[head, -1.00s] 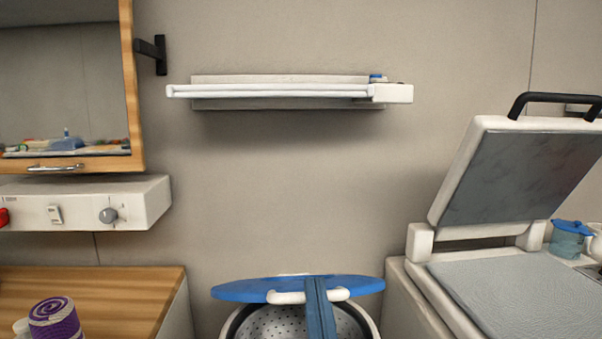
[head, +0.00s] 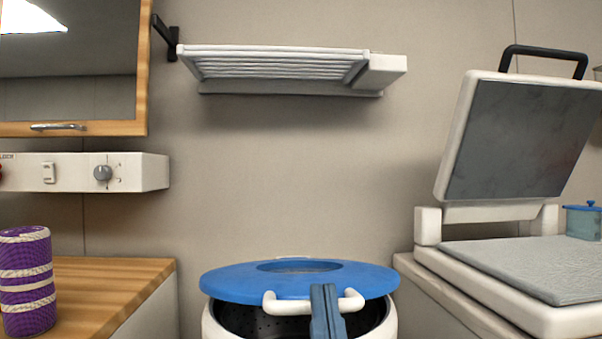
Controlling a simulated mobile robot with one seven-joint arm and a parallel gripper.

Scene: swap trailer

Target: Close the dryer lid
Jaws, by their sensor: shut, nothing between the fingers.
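The dryer (head: 213,325) is a white round tub at the bottom middle, with a dark perforated drum inside. Its blue lid (head: 225,280) is partly open. Its upper face shows, with a round recess, and a dark gap to the drum is visible under the front edge. A white handle (head: 350,299) sticks out at the lid's front edge. My gripper (head: 323,288), two blue-grey fingers, is shut and empty. It overlaps the middle of the handle; whether it touches cannot be told. The lower part of the dryer is out of frame.
A wooden counter (head: 110,290) with a purple striped roll (head: 27,282) stands left. A white machine (head: 500,305) with a raised grey-lined lid (head: 525,140) stands close on the right. A white rack (head: 280,65) hangs on the wall above; the space between is clear.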

